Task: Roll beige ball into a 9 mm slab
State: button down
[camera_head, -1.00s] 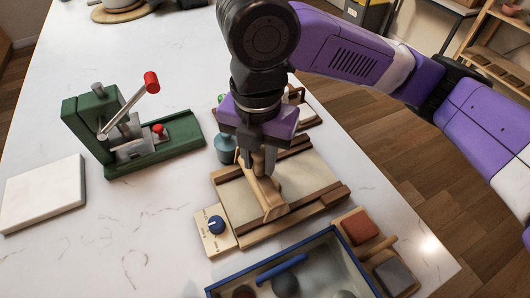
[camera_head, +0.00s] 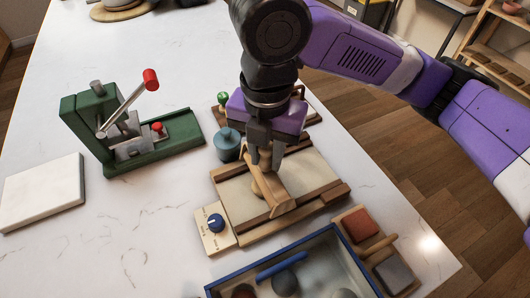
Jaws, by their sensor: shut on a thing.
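My gripper (camera_head: 265,162) is over the middle of the rolling board (camera_head: 316,172), shut on a light wooden rolling tool (camera_head: 263,186). The tool lies across the board, its near end close to the front rail. The board has a pale bed with wooden rails along its long sides. A small panel with a blue dial (camera_head: 215,222) sits at the board's left front corner; its markings are too small to read. I cannot make out the beige ball or a slab; the tool and gripper hide part of the bed.
A blue-rimmed tray (camera_head: 228,283) with dark round lumps and a blue bar stands in front. A wooden holder with red and grey blocks (camera_head: 361,225) is at right. A blue-grey jar (camera_head: 227,145), green lever press (camera_head: 90,128) and white slab (camera_head: 42,192) stand left. The far-left table is clear.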

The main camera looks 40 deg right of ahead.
jog(key=shift+s+d, duration=0.2)
jog(key=shift+d, duration=0.6)
jog(key=shift+w+a+f, duration=0.15)
jog(key=shift+a, duration=0.3)
jog(key=shift+w+a+f, duration=0.1)
jog(key=shift+a, duration=0.3)
